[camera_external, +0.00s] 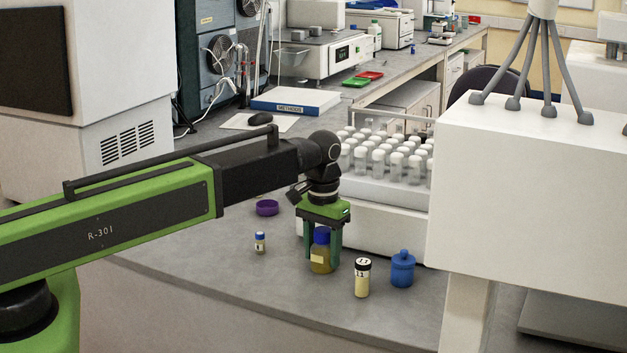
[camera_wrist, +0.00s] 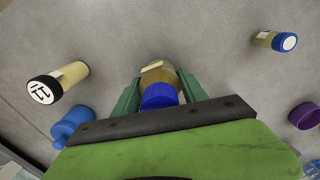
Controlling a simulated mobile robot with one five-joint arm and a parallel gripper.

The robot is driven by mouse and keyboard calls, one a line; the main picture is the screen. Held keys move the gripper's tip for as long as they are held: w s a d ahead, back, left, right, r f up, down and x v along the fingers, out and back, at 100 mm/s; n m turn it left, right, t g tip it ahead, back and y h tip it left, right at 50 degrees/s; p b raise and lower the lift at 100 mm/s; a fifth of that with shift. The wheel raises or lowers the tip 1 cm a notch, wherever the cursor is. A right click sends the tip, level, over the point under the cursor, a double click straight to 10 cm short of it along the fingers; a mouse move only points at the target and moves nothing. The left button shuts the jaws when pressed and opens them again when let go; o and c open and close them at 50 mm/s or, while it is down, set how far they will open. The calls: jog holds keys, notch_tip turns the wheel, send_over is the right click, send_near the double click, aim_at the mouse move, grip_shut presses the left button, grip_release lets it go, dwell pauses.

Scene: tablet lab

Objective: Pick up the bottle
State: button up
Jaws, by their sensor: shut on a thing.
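The bottle (camera_external: 320,258) has a blue cap, amber contents and a pale label, and stands upright on the grey bench. My gripper (camera_external: 322,260) points down over it, with one green finger on each side, shut on it. In the wrist view the bottle (camera_wrist: 159,78) sits between the fingers of my gripper (camera_wrist: 160,88), its blue cap toward the camera. The bottle's base appears at bench level; whether it touches the bench is hard to tell.
A black-capped vial (camera_external: 362,278) and a blue container (camera_external: 402,269) stand close on the right. A small blue-capped vial (camera_external: 260,243) and a purple dish (camera_external: 267,207) are on the left. A white vial rack (camera_external: 365,215) stands behind. The bench's front edge is near.

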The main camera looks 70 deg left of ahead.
aim_at(323, 229)
grip_shut()
jog(key=shift+r+p, duration=0.55)
jog(key=shift+p, duration=0.05)
notch_tip(323, 229, up, 4)
jog(key=p, duration=0.4)
jog(key=s+d+r+p, duration=0.1)
jog(key=d+r+p, duration=0.4)
jog(key=d, duration=0.6)
jog(key=shift+s+d+r+p, duration=0.3)
jog(key=shift+r+p, duration=0.1)
jog(key=shift+r, duration=0.05)
